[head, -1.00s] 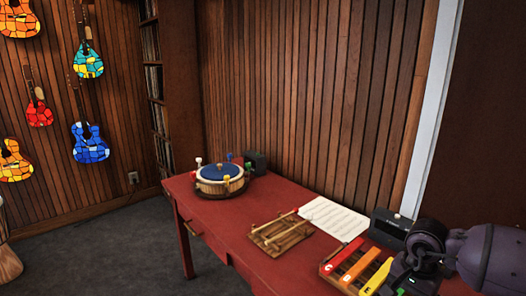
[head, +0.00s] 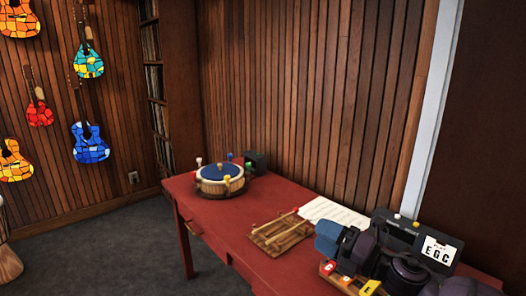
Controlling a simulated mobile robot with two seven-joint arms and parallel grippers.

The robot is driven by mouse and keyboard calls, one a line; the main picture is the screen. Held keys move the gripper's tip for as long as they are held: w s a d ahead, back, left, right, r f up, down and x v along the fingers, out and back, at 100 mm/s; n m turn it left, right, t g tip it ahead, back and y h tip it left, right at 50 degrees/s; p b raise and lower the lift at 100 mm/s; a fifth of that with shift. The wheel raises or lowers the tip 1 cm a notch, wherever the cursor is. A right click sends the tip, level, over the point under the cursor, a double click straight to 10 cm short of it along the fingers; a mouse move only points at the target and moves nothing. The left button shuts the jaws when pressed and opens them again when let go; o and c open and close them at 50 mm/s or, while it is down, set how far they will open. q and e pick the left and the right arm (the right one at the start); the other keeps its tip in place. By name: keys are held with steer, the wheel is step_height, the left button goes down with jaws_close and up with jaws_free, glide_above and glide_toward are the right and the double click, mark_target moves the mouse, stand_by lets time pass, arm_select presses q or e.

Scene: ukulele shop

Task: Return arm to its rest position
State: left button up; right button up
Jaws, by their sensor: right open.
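My right arm (head: 405,272) comes in from the lower right over the right end of the red table (head: 215,225). Its gripper (head: 333,238) points left, above the table and between the beater tray and the coloured-bar xylophone (head: 345,281). The jaws are open, and I see nothing held in them. The arm hides most of the xylophone; only the near ends of its red, orange and yellow bars show. My left gripper is out of view.
A wooden tray with two beaters (head: 281,236) lies left of the gripper. Sheet music (head: 335,212) lies behind it. A black box (head: 400,232) with a card reading "PLAY EGG" (head: 437,251) stands behind the arm. A round drum (head: 220,181) stands at the far left end.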

steer(key=s+d+f+m+t+h, duration=0.25)
steer(key=d+f+m+h, duration=0.45)
steer(key=m, duration=0.5)
steer(key=s+d+f+m+t+h, duration=0.25)
steer(key=f+m+h, duration=0.25)
steer(key=f+m, duration=0.6)
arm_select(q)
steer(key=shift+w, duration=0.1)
arm_select(e)
steer(key=s+d+f+m+g+h, duration=0.2)
steer(key=s+f+m, duration=0.2)
steer(key=s+f, duration=0.3)
steer(key=s+d+f+m+g+h, duration=0.2)
steer(key=s+f+m, duration=0.3)
steer(key=s, duration=0.8)
step_height(320, 180, down, 2)
steer(key=shift+s+d+f+g, duration=0.15)
steer(key=shift+d+g, duration=0.15)
steer(key=shift+d, duration=0.2)
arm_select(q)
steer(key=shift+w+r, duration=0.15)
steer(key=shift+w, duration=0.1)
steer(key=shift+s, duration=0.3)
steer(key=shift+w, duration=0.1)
arm_select(e)
steer(key=shift+c, duration=0.2)
